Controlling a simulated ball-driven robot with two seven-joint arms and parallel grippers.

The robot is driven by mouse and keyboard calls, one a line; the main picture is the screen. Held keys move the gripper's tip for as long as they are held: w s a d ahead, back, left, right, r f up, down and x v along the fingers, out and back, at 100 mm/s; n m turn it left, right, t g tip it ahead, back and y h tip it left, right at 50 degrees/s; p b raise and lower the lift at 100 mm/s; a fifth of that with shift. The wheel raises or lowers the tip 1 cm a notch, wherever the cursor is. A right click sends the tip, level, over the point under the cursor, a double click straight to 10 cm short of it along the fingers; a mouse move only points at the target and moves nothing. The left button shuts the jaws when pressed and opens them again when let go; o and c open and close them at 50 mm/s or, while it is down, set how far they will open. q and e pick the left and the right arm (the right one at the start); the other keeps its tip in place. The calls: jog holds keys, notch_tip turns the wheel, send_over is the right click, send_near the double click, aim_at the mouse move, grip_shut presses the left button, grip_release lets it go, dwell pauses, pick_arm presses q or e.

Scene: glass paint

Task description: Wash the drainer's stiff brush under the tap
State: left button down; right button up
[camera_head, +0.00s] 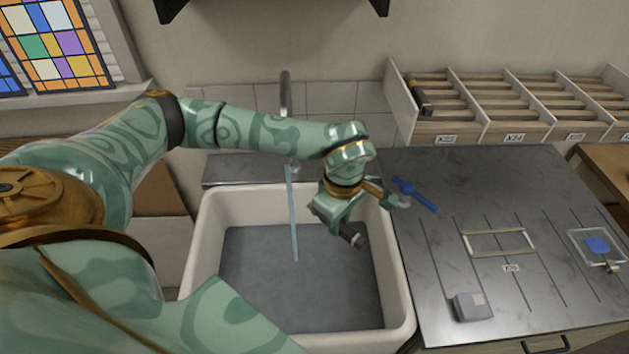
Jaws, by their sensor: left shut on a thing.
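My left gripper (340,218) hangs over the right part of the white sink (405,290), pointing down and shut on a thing. What it holds is mostly hidden by the jaws. It appears to be the stiff brush, with a short tan wooden piece (375,188) showing at the gripper's right. The tap (286,97) stands behind the sink, its lower part hidden by my arm. A thin blue stream of water (292,215) falls into the sink, left of the gripper and apart from it. My right gripper is not in view.
The metal worktop (440,175) holds a wooden frame (499,243), a grey block (472,306) and a glass dish with blue paint (598,246). Wooden racks (447,130) stand behind.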

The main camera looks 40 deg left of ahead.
pick_arm(q)
jog(key=d+r+p, duration=0.1)
jog(key=d, duration=0.1)
jog(key=s+d+r+p, duration=0.1)
jog(key=d+r+p, duration=0.1)
jog(key=shift+r, duration=0.3)
jog(key=shift+s+d+r, duration=0.15)
jog(key=shift+d+r, duration=0.1)
jog(key=shift+d, duration=0.2)
